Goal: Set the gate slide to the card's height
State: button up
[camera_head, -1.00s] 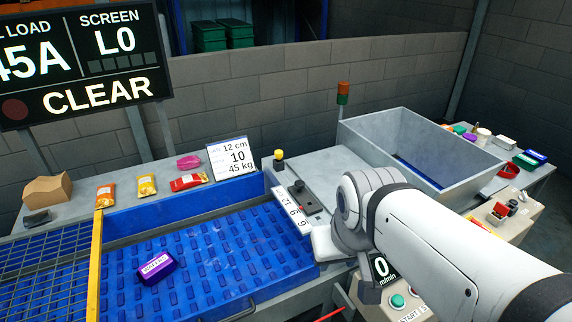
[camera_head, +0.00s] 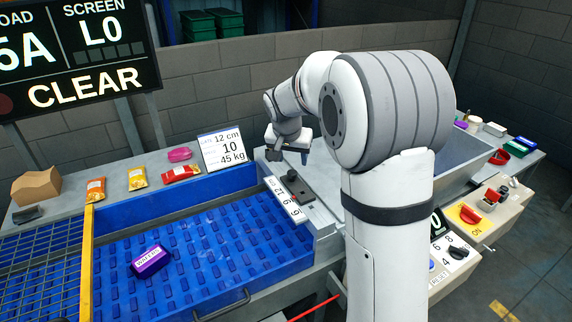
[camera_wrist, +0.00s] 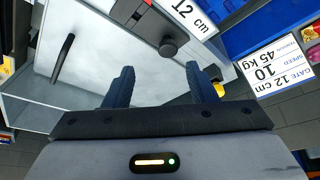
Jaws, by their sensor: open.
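The gate slide's black knob (camera_head: 292,176) stands on a dark plate near the far end of the white scale strip (camera_head: 286,200), marked 12, 9 and 6. In the wrist view the knob (camera_wrist: 168,48) is close to a "12 cm" label; I cannot tell the exact setting. The card (camera_head: 223,150) behind the blue bed reads gate 12 cm, speed 10, 45 kg; it also shows in the wrist view (camera_wrist: 277,68). My gripper (camera_head: 288,157) is open and empty, above and behind the knob. In the wrist view the knob lies beyond my fingertips (camera_wrist: 158,72), apart from them.
A purple pack (camera_head: 151,261) lies on the blue bed, with a yellow bar (camera_head: 87,250) at left. Pouches and a cardboard box (camera_head: 36,188) line the back ledge. A grey bin (camera_head: 470,154) and a control panel (camera_head: 457,250) are at right, partly behind my arm.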

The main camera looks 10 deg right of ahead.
aim_at(292, 172)
jog(key=x, duration=0.3)
jog(key=w+p+x, duration=0.1)
jog(key=x, duration=0.2)
jog(key=p+x, duration=0.1)
jog(key=x, duration=0.2)
jog(key=shift+w+a+f, duration=0.1)
jog(key=shift+w+a, duration=0.15)
jog(key=shift+w, duration=0.1)
grip_shut()
